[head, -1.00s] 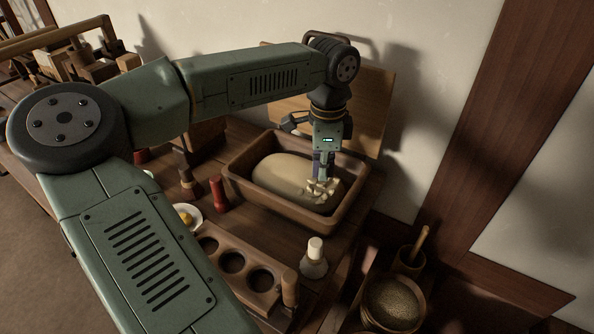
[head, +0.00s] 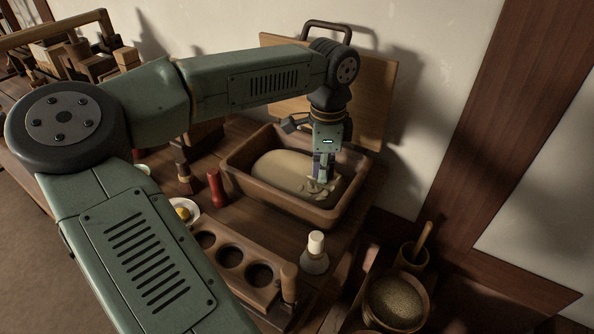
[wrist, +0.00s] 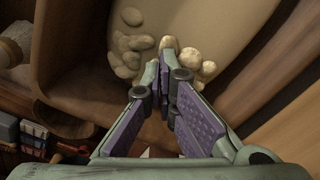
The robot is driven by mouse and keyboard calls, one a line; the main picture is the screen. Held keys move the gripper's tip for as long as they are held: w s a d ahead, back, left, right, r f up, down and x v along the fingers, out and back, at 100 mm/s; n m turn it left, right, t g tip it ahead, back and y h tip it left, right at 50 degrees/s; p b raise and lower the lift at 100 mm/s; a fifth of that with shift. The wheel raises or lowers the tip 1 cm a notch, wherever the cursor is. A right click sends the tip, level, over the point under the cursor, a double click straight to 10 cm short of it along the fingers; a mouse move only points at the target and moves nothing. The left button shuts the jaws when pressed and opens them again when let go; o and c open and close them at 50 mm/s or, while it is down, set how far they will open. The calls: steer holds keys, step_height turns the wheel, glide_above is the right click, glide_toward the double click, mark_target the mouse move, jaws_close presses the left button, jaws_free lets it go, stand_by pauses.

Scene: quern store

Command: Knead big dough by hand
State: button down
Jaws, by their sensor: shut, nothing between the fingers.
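A big pale dough (head: 285,172) lies in a brown wooden trough (head: 262,203) on the table. Its right end is broken into lumps. My gripper (head: 322,180) points down at that lumpy end, inside the trough. In the wrist view my gripper (wrist: 165,62) has its fingers shut with nothing between them. Their tips are at or just over the pale lumps (wrist: 187,60), and I cannot tell whether they press in. The smooth part of the dough (wrist: 215,22) shows beyond them.
In front of the trough are a red shaker (head: 215,188), a plate with a yolk-coloured thing (head: 184,212), a rack with round holes (head: 229,256) and a white-capped bottle (head: 314,256). A grain bowl (head: 396,300) stands at lower right. A board (head: 372,105) leans on the wall behind.

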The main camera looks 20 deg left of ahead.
steer(key=shift+f, duration=0.15)
steer(key=shift+r+p, duration=0.85)
steer(key=shift+r, duration=0.55)
steer(key=shift+r+p, duration=1.4)
steer(key=shift+r, duration=1.6)
